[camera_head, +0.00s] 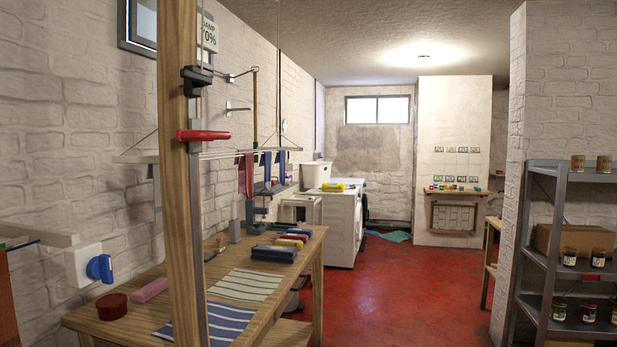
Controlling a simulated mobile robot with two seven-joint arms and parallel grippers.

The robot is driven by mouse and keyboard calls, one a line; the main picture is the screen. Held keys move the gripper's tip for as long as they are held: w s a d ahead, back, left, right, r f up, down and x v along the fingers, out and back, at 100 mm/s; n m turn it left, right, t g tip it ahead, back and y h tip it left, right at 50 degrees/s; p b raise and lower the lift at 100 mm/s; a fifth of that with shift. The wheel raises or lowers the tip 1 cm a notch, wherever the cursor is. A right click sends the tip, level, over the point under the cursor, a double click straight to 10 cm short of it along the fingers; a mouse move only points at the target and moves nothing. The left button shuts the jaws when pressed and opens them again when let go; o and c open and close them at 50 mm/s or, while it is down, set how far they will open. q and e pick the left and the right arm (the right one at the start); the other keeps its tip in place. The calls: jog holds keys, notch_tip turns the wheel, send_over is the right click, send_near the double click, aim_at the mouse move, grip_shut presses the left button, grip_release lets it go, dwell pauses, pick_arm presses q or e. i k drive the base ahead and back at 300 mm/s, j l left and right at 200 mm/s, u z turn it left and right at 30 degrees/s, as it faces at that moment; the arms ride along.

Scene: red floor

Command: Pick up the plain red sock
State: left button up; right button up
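A red cloth item (245,175) hangs from the drying rack (215,155) on the left. It may be a sock; it is too small to tell whether it is plain. Dark blue items (266,164) hang beside it on the right. I cannot tell whether any of these is a sock. Neither of my grippers is in view.
A wooden post with a red-handled clamp (203,135) stands close in front. Striped cloths (245,285) and a round red tin (112,306) are on the table. A white washer (343,225) stands behind. A metal shelf (540,240) is right. Red floor (410,290) between is clear.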

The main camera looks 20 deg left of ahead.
aim_at(247, 162)
jog(key=i+l, duration=0.15)
jog(key=i, duration=0.5)
jog(key=i+l, duration=0.1)
jog(key=i, duration=0.55)
jog(key=i+u, duration=0.6)
jog(key=u, duration=0.2)
jog(key=i+l+u, duration=0.45)
jog(key=u, duration=0.35)
jog(key=i+l+u, duration=0.15)
jog(key=u, duration=0.3)
jog(key=i+l+u, duration=0.25)
jog(key=u, duration=0.2)
jog(key=i+l+u, duration=0.1)
jog(key=l+u, duration=0.15)
jog(key=u, duration=0.2)
jog(key=l+u, duration=0.25)
jog(key=u, duration=0.2)
jog(key=i, duration=0.05)
